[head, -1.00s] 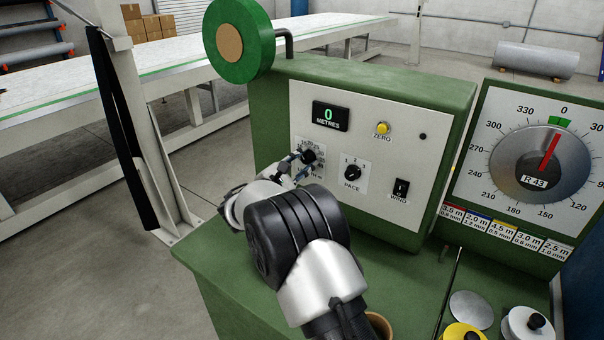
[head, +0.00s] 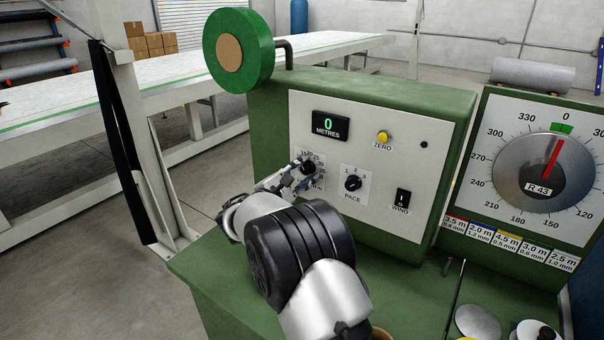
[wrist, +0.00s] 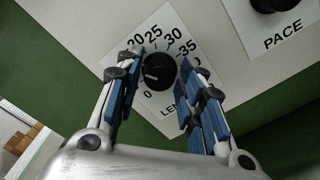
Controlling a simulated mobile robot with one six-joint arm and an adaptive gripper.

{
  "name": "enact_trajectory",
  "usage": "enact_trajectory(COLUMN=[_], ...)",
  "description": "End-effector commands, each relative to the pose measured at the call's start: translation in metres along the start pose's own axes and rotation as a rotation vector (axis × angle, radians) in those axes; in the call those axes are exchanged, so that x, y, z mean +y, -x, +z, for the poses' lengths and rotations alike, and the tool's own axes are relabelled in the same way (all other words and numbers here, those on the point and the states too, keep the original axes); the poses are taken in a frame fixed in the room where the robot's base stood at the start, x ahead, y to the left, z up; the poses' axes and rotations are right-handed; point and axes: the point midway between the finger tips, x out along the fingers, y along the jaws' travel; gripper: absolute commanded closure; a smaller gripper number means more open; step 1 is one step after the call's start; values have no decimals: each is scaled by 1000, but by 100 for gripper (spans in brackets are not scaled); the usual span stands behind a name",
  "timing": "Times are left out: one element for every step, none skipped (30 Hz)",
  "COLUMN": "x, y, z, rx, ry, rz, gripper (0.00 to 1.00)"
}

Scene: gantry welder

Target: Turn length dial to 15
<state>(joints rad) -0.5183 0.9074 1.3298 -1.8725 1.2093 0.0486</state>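The length dial is a black round knob (wrist: 158,72) on a white scale plate (wrist: 146,42); in the head view the dial (head: 308,167) sits at the lower left of the panel. Its white mark points roughly left in the wrist view. The figures 20, 25, 30, 35 and 0 are readable; the left finger hides the scale on that side. My gripper (wrist: 160,64) is open, with one blue-padded finger on each side of the dial and narrow gaps visible. Contact cannot be told. The gripper (head: 304,176) also shows in the head view. The display (head: 330,126) reads 0 metres.
To the dial's right are the PACE knob (head: 353,183) and the WIND switch (head: 402,202). Above is the yellow ZERO button (head: 382,138). A green roll (head: 262,50) stands above the cabinet. A large R 43 dial (head: 543,172) is at the right.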

Motion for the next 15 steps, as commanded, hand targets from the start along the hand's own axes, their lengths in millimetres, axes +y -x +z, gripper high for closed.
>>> enact_trajectory(x=[0, 0, 0, 0, 0, 0, 0, 0, 0, 0, 0, 0, 0, 0, 0], y=[0, 0, 0, 0, 0, 0, 0, 0, 0, 0, 0, 0, 0, 1, 3], z=[0, 0, 0, 0, 0, 0, 0, 0, 0, 0, 0, 0, 0, 0, 0], rx=[0, 0, 0, 0, 0, 0, 0, 0, 0, 0, 0, 0, 0, 1, 1], ry=[0, 0, 0, 0, 0, 0, 0, 0, 0, 0, 1, 1, 1, 1, 1], rz=[0, 0, 0, 0, 0, 0, 0, 0, 0, 0, 0, 0, 1, 1, 1], gripper=[58, 56, 54, 52, 51, 51, 51, 51, 51, 51, 51, 51, 51, 51, 51])
